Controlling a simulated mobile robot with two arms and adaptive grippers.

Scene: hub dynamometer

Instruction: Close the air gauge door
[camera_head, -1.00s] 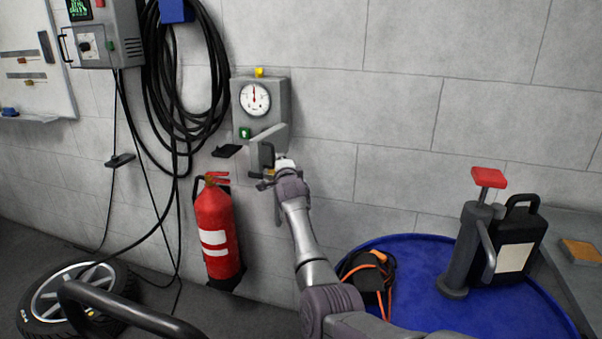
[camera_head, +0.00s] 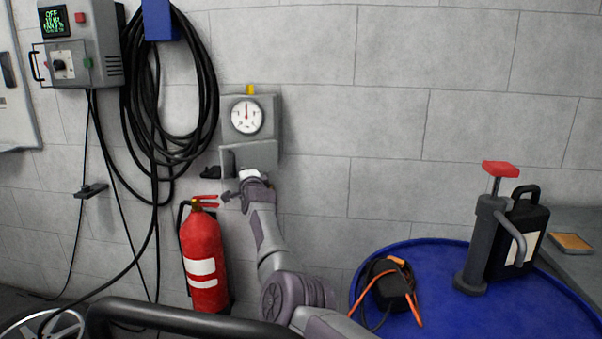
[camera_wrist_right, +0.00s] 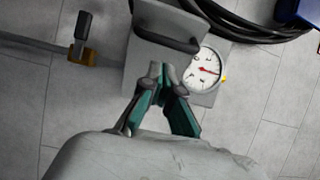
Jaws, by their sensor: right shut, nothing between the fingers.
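The grey air gauge box (camera_head: 268,106) is on the wall, with a white round dial (camera_head: 246,116) and a yellow knob on top. My left gripper is out of view.
A red fire extinguisher (camera_head: 203,258) stands left below the box. Black coiled hose (camera_head: 210,90) hangs to the left. A blue drum top (camera_head: 440,262) with a pump (camera_head: 487,240) and a black jug is at the right. The wall right of the box is clear.

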